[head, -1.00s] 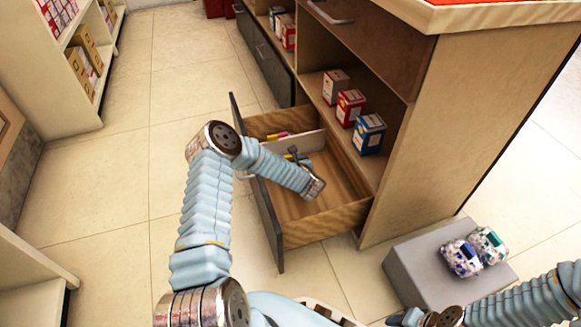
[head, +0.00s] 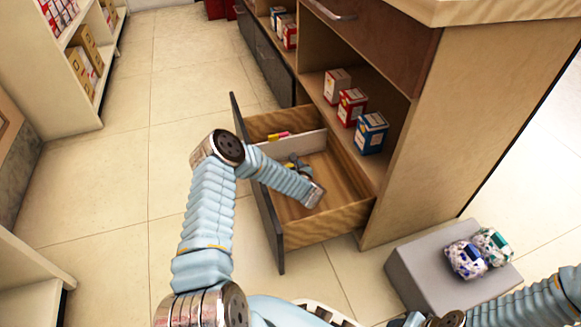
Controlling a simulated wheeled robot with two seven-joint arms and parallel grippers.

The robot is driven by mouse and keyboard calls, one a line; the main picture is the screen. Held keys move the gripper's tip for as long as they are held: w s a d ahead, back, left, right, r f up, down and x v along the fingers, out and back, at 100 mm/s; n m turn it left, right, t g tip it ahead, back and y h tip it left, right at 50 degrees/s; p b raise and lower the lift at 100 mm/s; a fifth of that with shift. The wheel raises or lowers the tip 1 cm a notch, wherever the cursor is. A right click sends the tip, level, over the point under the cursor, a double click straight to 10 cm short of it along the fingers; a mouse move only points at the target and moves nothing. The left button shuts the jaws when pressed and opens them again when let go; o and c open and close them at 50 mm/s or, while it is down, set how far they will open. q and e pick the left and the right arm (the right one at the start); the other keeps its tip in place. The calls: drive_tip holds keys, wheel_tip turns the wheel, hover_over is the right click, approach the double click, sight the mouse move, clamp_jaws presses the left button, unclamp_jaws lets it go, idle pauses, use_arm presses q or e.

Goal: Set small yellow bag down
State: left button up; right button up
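An open wooden drawer (head: 327,223) with a dark front extends from the cabinet, and a pale divider (head: 291,145) crosses it. My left arm reaches over the drawer front. My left gripper (head: 298,165) is inside, low in the near compartment, mostly hidden by my own wrist. I cannot tell whether it is open or shut, or whether it holds the small yellow bag. Small yellow and pink items (head: 279,136) show behind the divider; I cannot tell whether one is the bag. My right arm enters at the lower right; its gripper is not in view.
Several small boxes (head: 371,133) stand on the cabinet shelf beside the drawer. A grey block (head: 425,277) on the floor bears two patterned packets (head: 466,259). Shelving (head: 62,75) stands at the left. The tiled floor between is clear.

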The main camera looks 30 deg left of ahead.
use_arm(q)
drive_tip(key=shift+o, duration=1)
drive_tip(key=shift+r, duration=0.25)
drive_tip(key=shift+r+p, duration=0.5)
drive_tip(key=shift+p, duration=0.25)
drive_tip(key=p+v, duration=0.2)
drive_tip(key=v, duration=1)
drive_tip(key=shift+f, duration=0.15)
